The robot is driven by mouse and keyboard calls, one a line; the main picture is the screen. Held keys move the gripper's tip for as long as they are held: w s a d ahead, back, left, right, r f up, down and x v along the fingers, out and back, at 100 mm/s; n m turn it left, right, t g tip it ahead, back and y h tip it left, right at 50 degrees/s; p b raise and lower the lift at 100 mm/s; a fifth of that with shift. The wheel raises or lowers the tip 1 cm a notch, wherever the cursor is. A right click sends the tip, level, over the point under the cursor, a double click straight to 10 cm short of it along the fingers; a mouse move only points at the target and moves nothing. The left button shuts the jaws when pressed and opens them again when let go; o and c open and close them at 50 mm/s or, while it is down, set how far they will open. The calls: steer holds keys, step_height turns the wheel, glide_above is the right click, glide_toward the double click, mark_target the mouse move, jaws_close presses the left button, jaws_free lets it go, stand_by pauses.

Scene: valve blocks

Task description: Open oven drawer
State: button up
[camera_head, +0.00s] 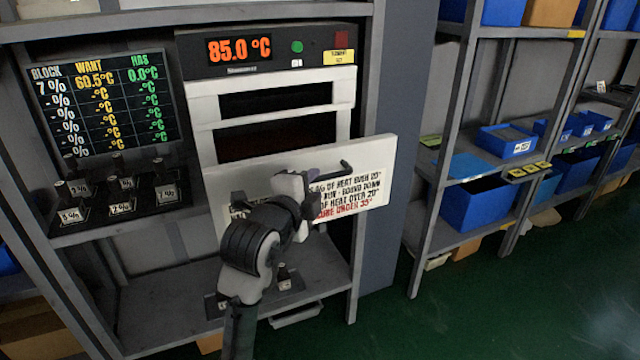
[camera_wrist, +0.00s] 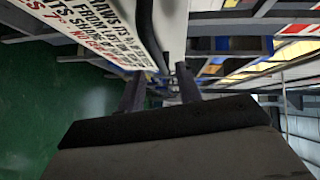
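The oven (camera_head: 270,80) sits in a grey rack, with an orange 85.0 °C display and a white frame around dark slots. Its white drawer front (camera_head: 375,165), printed with black and red text, overlaps the rack post at right and seems to stand forward of the oven body; how far, I cannot tell. A dark bar handle (camera_head: 338,176) runs across it, partly hidden by my arm. My gripper (camera_head: 312,180) is at this handle. In the wrist view, my gripper's fingers (camera_wrist: 160,92) are apart, with the dark handle (camera_wrist: 147,35) reaching towards the gap; contact is unclear.
A screen (camera_head: 105,105) with temperature readings stands left of the oven, above small labelled blocks (camera_head: 120,190). A lower shelf (camera_head: 180,290) lies under the drawer. Shelves with blue bins (camera_head: 505,140) stand at right. The green floor (camera_head: 480,310) is clear at front right.

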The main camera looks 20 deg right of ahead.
steer(key=b+v, duration=0.1)
steer(key=v, duration=0.7)
steer(key=shift+s+a, duration=0.1)
